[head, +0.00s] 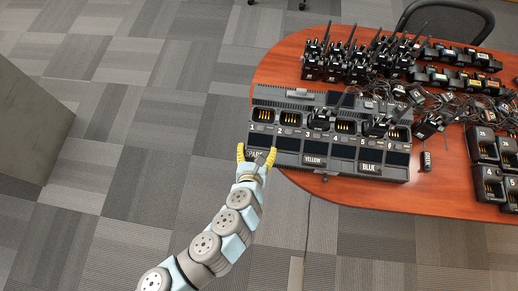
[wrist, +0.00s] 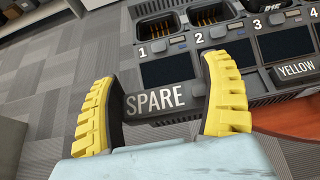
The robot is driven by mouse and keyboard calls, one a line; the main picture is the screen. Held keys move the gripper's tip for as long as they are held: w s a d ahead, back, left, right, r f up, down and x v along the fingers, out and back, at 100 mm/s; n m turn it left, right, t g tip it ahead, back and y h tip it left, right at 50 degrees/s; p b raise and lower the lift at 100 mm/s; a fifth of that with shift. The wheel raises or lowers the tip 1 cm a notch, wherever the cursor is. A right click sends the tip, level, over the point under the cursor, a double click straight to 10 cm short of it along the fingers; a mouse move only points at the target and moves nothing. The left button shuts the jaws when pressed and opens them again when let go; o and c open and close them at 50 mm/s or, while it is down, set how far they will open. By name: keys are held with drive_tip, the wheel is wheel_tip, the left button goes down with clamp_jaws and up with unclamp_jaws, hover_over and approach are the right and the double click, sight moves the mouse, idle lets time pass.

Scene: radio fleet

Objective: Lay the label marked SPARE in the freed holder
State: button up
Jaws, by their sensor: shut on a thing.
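My gripper (head: 256,157) is shut on the black label marked SPARE (wrist: 156,99), with one yellow finger at each end. The lettering faces up and reads upright in the wrist view. The label is over the front left edge of the numbered charger (head: 300,171), near slot 1; the gap beneath it cannot be judged. Label YELLOW (head: 313,159) lies in front of slot 3 and label BLUE (head: 369,168) in front of slot 5. I see no labels in front of slots 2, 4 and 6. The label and fingers partly cover the front of slot 1.
Radios stand in slots 3 and 5 (head: 375,125). Another small black tag (head: 427,160) lies on the wooden table (head: 440,193) right of the charger. Several radios (head: 350,62) and tangled cables (head: 440,105) fill the back. Open floor lies left of the table.

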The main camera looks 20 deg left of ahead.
sight(260, 146)
drive_tip(key=w+f+b, duration=0.1)
drive_tip(key=w+f, duration=0.1)
drive_tip(key=f, duration=0.1)
drive_tip(key=w+a+f+b, duration=0.1)
drive_tip(key=w+f, duration=0.1)
drive_tip(key=shift+a+f+b, duration=0.1)
drive_tip(key=shift+b, duration=0.25)
drive_tip(key=shift+f+b, duration=0.55)
drive_tip(key=shift+f, duration=1)
drive_tip(key=shift+f, duration=0.25)
drive_tip(key=o, duration=0.6)
drive_tip(key=shift+s, duration=0.1)
drive_tip(key=shift+o, duration=1)
drive_tip(key=shift+f, duration=0.1)
